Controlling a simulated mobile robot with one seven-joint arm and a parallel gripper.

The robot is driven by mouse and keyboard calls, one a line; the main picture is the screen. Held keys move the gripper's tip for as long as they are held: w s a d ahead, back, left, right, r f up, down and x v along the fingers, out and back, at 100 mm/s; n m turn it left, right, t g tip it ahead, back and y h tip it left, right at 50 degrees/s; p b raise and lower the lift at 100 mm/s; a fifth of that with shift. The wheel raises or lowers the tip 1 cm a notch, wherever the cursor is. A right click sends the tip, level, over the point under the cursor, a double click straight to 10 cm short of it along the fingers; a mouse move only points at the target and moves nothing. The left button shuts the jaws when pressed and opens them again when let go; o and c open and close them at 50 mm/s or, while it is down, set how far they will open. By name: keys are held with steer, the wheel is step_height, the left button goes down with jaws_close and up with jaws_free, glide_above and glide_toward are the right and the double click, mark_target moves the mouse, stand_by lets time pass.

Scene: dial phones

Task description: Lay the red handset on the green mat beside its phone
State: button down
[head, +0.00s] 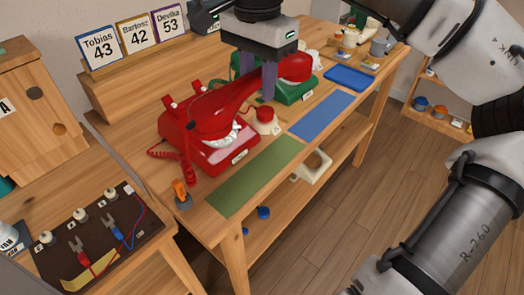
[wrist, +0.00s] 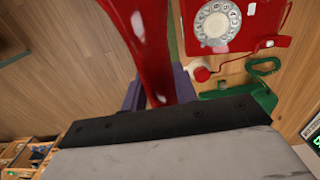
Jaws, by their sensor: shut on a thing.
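My gripper (head: 258,88) is shut on the red handset (head: 235,101), its purple fingers on either side of the grip. The handset is held above the red phone (head: 203,153), slanting from over the dial toward the green phone. In the wrist view the handset (wrist: 147,40) runs up from between my fingers (wrist: 157,96), and the red phone with its white dial (wrist: 217,23) is at upper right. The green mat (head: 256,176) lies bare on the table in front of the red phone, below the gripper in the head view.
A green phone (head: 298,90) stands behind, with a bare blue mat (head: 321,114) before it. A small red-topped object (head: 266,120) stands between the red phone and the blue mat. An orange-handled item (head: 181,192) is at the table's near left corner. A blue tray (head: 349,78) lies farther back.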

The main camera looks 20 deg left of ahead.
mark_target(259, 170)
steer(key=shift+w+a, duration=0.1)
steer(key=shift+w, duration=0.3)
steer(key=shift+w+f, duration=0.1)
steer(key=shift+f, duration=0.1)
step_height(259, 170, down, 19)
steer(key=shift+f+b, duration=0.2)
steer(key=shift+b, duration=0.3)
steer(key=shift+f, duration=0.1)
steer(key=shift+f, duration=0.15)
steer(key=c, duration=1.1)
jaws_free()
steer(key=shift+r, duration=0.2)
step_height(259, 170, up, 12)
steer(key=shift+r, duration=0.1)
